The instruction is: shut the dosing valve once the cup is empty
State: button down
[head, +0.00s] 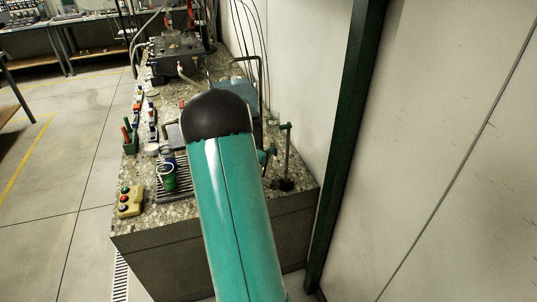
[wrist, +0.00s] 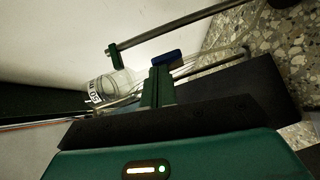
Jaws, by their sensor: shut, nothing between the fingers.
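My gripper (wrist: 160,76) is in the wrist view, its green fingers together with nothing held. A blue lever (wrist: 167,57), which looks like the dosing valve's handle, lies just beyond the fingertips. I cannot tell whether they touch or how far the valve is turned. A clear cup (wrist: 122,84) with a black-and-white label lies left of the fingers, partly hidden by them and my gripper's body. It looks clear, but I cannot tell whether liquid is left in it. In the head view my arm hides the gripper and most of this area.
A metal rod with a green end crosses the top of the wrist view. In the head view, an upright stand (head: 287,155) rises near the bench's (head: 205,211) right edge, close to the wall. A green vessel (head: 168,178) and a beige button box (head: 130,201) stand left of my arm.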

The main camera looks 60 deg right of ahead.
jog(key=shift+r, duration=0.1)
jog(key=shift+s+d+r+m+t+y, duration=0.35)
jog(key=shift+m+t+y, duration=0.2)
jog(key=shift+m+y, duration=0.5)
jog(key=shift+s+d+r+m+t+y, duration=0.3)
jog(key=shift+m+t+y, duration=0.4)
jog(key=shift+y, duration=0.5)
jog(key=shift+s+d+r+m+t+y, duration=0.25)
jog(key=shift+s+d+m+t+y, duration=0.15)
jog(key=shift+m+y, duration=0.65)
jog(key=shift+s+d, duration=0.25)
jog(key=shift+s, duration=0.1)
jog(key=shift+d, duration=0.1)
jog(key=shift+s+d+f, duration=0.1)
jog(key=shift+s+d, duration=0.05)
jog(key=shift+s, duration=0.05)
